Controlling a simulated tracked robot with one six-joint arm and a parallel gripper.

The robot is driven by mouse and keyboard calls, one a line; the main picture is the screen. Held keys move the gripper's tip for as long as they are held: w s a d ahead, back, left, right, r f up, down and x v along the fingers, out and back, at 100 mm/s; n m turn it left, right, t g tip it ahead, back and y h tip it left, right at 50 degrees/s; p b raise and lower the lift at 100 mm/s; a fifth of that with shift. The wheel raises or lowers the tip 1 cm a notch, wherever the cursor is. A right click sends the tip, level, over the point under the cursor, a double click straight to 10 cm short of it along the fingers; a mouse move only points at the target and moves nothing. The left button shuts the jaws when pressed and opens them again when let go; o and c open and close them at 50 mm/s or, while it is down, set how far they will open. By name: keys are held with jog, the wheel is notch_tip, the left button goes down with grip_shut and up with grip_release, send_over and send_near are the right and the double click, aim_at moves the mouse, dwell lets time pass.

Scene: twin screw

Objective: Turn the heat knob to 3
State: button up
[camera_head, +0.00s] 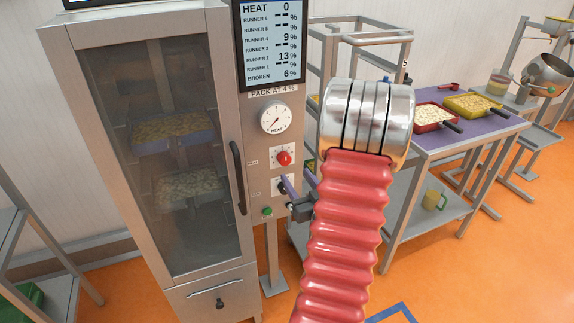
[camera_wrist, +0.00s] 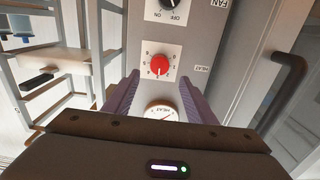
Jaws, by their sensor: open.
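The red heat knob (camera_head: 284,158) is on a white dial plate on the oven's front panel. In the wrist view the red knob (camera_wrist: 159,66) shows from above the open fingertips, upside down, with the HEAT label beside it. Its light pointer mark faces the bottom of that picture; the number it meets is too small to read. My gripper (camera_head: 298,181) is open and empty, just below the knob in the head view. In the wrist view my gripper (camera_wrist: 159,82) has its two purple fingers apart, either side of the plate's near edge. The display (camera_head: 270,40) reads HEAT 0.
The round HEAT gauge (camera_head: 275,118) sits above the knob. The oven door handle (camera_head: 238,178) stands out left of the panel. A table (camera_head: 470,137) with food trays is at the right.

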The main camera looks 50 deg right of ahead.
aim_at(286, 162)
jog(key=x, duration=0.8)
jog(key=shift+w+d, duration=0.1)
jog(key=shift+w, duration=0.1)
jog(key=shift+c, duration=0.5)
jog(key=c, duration=0.9)
